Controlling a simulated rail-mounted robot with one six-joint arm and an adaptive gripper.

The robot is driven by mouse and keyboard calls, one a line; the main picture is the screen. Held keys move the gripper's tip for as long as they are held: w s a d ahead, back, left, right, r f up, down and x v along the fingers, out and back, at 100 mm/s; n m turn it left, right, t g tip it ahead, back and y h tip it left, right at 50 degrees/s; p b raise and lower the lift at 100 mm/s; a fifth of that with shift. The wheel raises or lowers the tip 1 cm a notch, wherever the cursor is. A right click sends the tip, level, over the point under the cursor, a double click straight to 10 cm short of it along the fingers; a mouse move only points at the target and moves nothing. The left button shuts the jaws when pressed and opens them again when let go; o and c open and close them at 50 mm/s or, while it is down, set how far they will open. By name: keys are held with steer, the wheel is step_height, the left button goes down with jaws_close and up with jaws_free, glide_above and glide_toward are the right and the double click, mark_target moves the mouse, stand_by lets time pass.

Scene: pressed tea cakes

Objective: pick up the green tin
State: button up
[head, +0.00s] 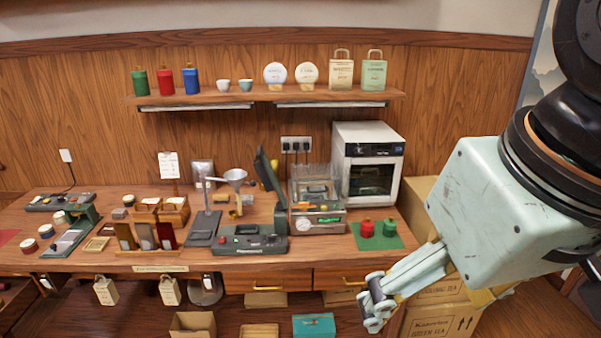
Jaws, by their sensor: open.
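A green tin (390,228) stands upright on a green mat (378,243) at the right end of the worktop, just right of a red tin (367,229). Another green tin (140,81) stands at the left end of the wall shelf, beside a red tin (165,81) and a blue tin (190,79). My gripper (372,308) is open and hangs in front of the worktop's edge, below and nearer than the mat. It is apart from the tins, and nothing shows between its fingers.
A white oven-like box (367,165) stands behind the mat. A clear-sided machine (316,205) is to its left. The wall shelf (265,97) also holds cups, plates and bags. Cardboard boxes (437,318) stand below my arm. Drawers (268,283) line the worktop's front.

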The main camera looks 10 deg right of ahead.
steer(key=c, duration=1.1)
steer(key=shift+w, duration=0.1)
